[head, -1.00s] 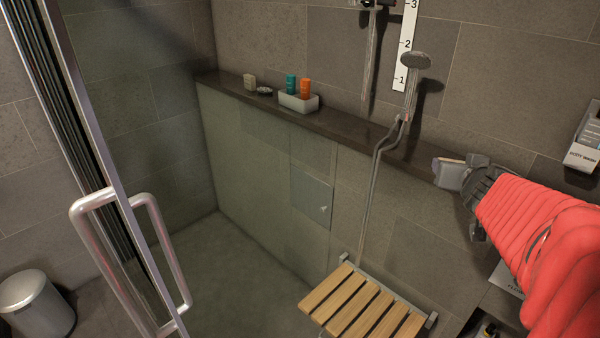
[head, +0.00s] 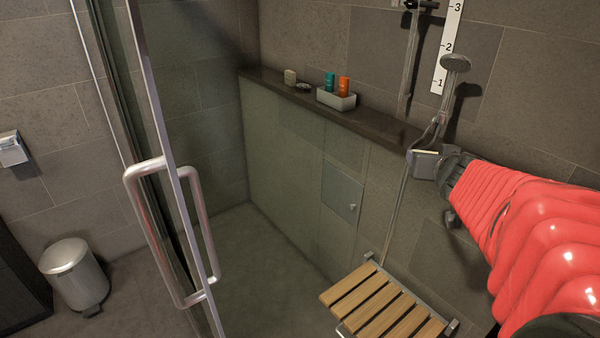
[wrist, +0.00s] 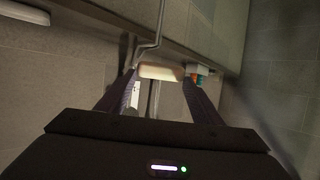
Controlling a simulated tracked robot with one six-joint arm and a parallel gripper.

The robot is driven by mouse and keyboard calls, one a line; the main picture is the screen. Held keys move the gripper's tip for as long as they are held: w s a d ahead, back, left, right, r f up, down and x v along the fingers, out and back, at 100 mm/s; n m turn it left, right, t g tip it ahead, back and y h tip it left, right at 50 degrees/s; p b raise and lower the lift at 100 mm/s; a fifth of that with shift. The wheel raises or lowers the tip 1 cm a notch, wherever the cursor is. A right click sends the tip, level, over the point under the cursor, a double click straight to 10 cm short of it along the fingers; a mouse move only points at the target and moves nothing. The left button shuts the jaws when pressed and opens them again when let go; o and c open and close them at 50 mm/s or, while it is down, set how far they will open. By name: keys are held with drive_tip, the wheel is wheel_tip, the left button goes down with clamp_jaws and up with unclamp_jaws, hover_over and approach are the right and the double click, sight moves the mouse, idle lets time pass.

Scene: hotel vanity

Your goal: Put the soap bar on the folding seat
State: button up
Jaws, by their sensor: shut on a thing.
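My gripper (head: 426,163) is shut on the soap bar, a cream rounded bar (wrist: 160,72) that shows between the two dark fingers in the wrist view. In the head view the fingers mostly hide the bar. The folding seat (head: 383,304), with wooden slats on a metal frame, is unfolded from the wall at the lower right. In the head view my gripper appears above the seat and slightly right of its middle, well clear of it. The seat's slats look empty.
A hand shower (head: 455,64) and hose hang close to my gripper. A glass door handle (head: 170,235) stands at left.

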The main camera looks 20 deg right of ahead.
drive_tip(key=shift+d+f, duration=0.1)
drive_tip(key=w+d+f+n+t+y, duration=0.1)
drive_tip(key=w+d+f+y, duration=0.1)
drive_tip(key=f, duration=0.8)
drive_tip(key=w+d+f+n+y, duration=0.1)
drive_tip(key=w+f+n, duration=0.15)
drive_tip(key=f, duration=0.75)
drive_tip(key=w+d+f+n+t+y, duration=0.1)
drive_tip(key=w+d+f+y, duration=0.15)
drive_tip(key=f, duration=0.65)
drive_tip(key=s+a+f, duration=0.1)
drive_tip(key=s+f, duration=0.2)
drive_tip(key=f, duration=1.1)
drive_tip(key=s+a+f, duration=0.1)
drive_tip(key=s+f, duration=0.2)
drive_tip(key=f, duration=1)
drive_tip(key=shift+s+a+f+n+y, duration=0.35)
drive_tip(key=shift+s, duration=0.05)
drive_tip(key=shift+f, duration=2.95)
